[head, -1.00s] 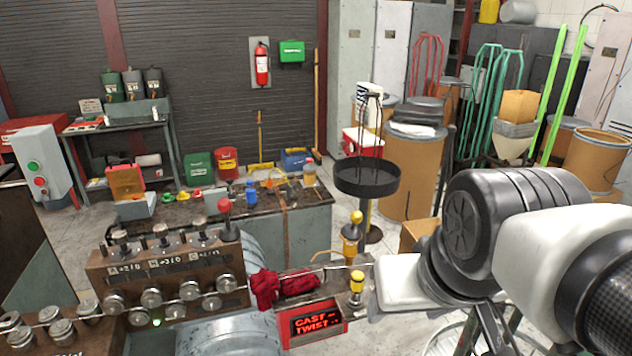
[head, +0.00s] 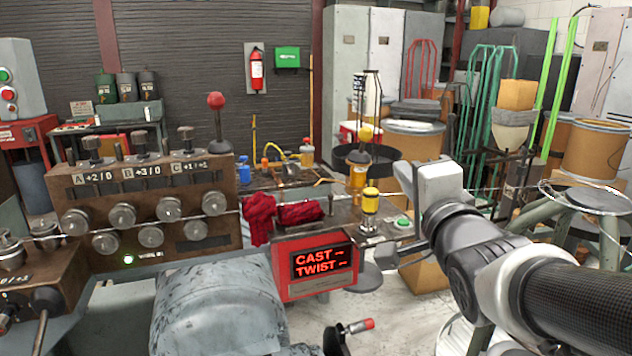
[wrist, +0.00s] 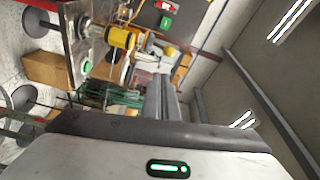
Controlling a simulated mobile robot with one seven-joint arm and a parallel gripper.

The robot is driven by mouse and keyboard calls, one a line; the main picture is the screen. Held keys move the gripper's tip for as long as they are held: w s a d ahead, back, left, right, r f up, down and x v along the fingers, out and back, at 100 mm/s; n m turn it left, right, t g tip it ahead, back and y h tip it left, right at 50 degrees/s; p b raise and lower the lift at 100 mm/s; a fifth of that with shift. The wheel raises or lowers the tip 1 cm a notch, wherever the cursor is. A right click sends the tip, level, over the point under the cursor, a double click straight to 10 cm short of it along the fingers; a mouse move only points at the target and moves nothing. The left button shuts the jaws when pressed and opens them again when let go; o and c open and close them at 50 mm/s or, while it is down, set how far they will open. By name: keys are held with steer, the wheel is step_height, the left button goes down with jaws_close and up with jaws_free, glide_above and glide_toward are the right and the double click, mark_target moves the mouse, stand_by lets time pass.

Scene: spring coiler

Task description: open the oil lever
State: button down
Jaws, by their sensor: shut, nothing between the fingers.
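I cannot tell for sure which part is the oil lever. A lever with a yellow ball knob (head: 365,132) stands upright on a yellow-and-metal fitting (head: 358,176) at the right end of the bench. In front of it stands a short yellow cylinder on a metal base (head: 370,200), which also shows in the wrist view (wrist: 118,38). My gripper (head: 384,257) is shut and empty, below and right of the cylinder and apart from it. Its closed fingers (wrist: 163,95) show in the wrist view. A red-knobbed lever (head: 216,101) stands on the dial box.
The red CAST/TWIST display (head: 318,262) is left of my gripper. A green button (head: 403,222) sits just above it. Red cloths (head: 300,213) lie by a thin rod. A red-handled crank (head: 355,326) is in front. A dark round tray (head: 350,158) stands behind the fittings.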

steer(key=shift+s+a+f+m+t+y+b, duration=0.1)
steer(key=shift+a+f+m+t+y+b, duration=0.5)
steer(key=shift+m+t+b, duration=0.4)
steer(key=p, duration=0.4)
glide_toward(368, 136)
steer(key=x, duration=0.6)
steer(key=shift+w+r, duration=0.1)
steer(key=shift+w, duration=0.15)
steer(key=shift+g+p, duration=0.3)
steer(key=shift+p, duration=0.05)
